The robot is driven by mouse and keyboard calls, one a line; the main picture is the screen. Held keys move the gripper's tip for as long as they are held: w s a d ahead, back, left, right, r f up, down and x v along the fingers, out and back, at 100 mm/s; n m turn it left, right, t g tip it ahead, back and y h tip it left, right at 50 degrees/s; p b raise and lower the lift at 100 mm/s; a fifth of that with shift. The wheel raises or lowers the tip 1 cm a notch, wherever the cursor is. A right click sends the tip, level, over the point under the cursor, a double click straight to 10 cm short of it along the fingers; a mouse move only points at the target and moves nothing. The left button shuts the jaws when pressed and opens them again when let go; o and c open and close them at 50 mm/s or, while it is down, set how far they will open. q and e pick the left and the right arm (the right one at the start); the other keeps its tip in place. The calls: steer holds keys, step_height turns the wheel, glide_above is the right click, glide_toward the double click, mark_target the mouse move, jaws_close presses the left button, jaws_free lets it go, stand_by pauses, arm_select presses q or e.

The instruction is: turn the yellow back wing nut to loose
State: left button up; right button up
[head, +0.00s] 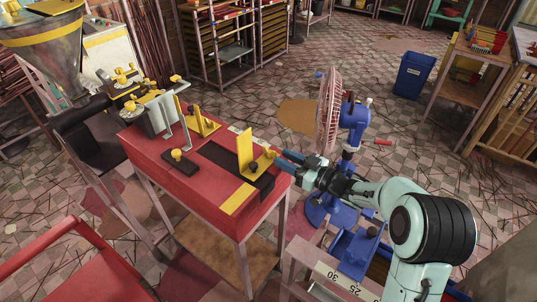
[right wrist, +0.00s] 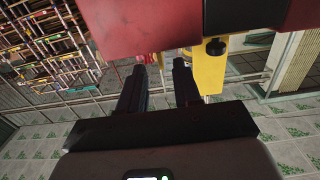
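A yellow upright bracket (head: 244,149) stands near the right end of the red bench. A small yellow piece (head: 270,153) beside it may be a wing nut; it is too small to be sure. A dark knob (head: 253,168) sits low on the bracket. My right gripper (head: 279,160) reaches in from the right, its tips close to the yellow piece; contact cannot be told. In the right wrist view the fingers (right wrist: 160,72) are apart with nothing clearly held. The yellow bracket (right wrist: 208,72) and black knob (right wrist: 215,46) are right of them. My left gripper is out of view.
The red bench (head: 155,158) also carries a black block with a yellow knob (head: 177,155), another yellow bracket (head: 203,122) and metal parts. A pink-bladed blue fan (head: 329,112) stands behind my right arm. A blue tray (head: 357,250) is below the arm.

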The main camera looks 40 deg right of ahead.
mark_target(269, 149)
steer(key=b+x, duration=0.1)
steer(key=x, duration=0.5)
steer(key=shift+w, duration=0.1)
steer(key=shift+c, duration=0.3)
jaws_close()
